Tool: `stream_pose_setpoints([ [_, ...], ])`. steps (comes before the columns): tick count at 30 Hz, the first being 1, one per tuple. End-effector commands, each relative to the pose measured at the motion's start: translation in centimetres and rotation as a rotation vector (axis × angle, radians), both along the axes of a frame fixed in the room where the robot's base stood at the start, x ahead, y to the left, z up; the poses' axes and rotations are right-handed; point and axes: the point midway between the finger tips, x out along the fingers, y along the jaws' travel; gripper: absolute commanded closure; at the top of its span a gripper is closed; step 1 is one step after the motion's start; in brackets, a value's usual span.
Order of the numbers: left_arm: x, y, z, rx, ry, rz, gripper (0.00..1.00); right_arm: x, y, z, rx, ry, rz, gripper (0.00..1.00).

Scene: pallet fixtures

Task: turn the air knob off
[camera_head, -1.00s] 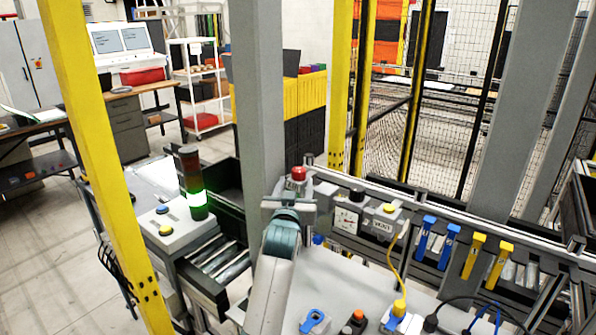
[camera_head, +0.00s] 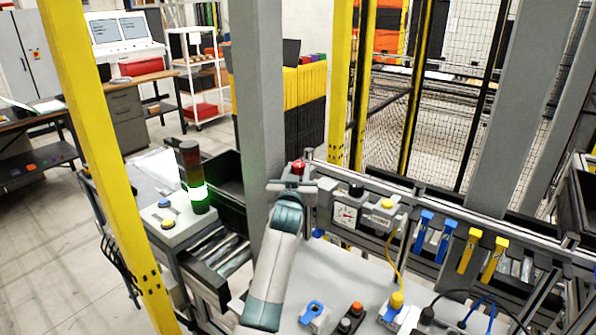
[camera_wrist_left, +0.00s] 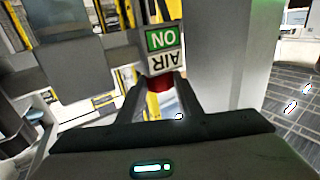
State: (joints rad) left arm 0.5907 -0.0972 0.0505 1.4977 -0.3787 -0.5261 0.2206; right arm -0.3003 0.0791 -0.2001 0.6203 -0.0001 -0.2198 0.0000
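The red air knob (camera_head: 298,168) sits on top of the grey fixture rail, just right of the grey post. My left gripper (camera_head: 297,184) is right at it, coming from the near side, and hides its lower part. In the left wrist view the red knob (camera_wrist_left: 160,83) shows between the tips of my left gripper (camera_wrist_left: 160,90). The fingers stand apart with a gap between them; whether they touch the knob I cannot tell. A green and white AIR ON label (camera_wrist_left: 163,50), upside down, is beyond the knob. My right gripper is not in view.
The grey post (camera_head: 258,100) stands close left of my arm. A pressure gauge (camera_head: 345,216) and a yellow-topped unit (camera_head: 387,204) are right of the knob. Blue clips (camera_head: 445,241) and yellow clips (camera_head: 469,250) hang farther along. A lit green signal tower (camera_head: 197,190) stands left.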

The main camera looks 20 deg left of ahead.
Motion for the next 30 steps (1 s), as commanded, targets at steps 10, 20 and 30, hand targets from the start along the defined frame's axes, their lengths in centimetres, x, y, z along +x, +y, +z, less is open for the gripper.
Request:
stream_pose_setpoints([
  [10, -0.02, 0.04, -0.01, 0.001, 0.0, -0.005, 0.91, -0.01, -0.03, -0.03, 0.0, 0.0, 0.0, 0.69],
  [20, -0.05, 0.33, -0.09, 0.003, 0.001, -0.075, 0.91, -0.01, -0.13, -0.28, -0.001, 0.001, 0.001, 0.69],
  [30, -0.05, 0.78, -0.14, 0.007, 0.002, -0.241, 0.91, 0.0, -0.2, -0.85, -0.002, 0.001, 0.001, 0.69],
])
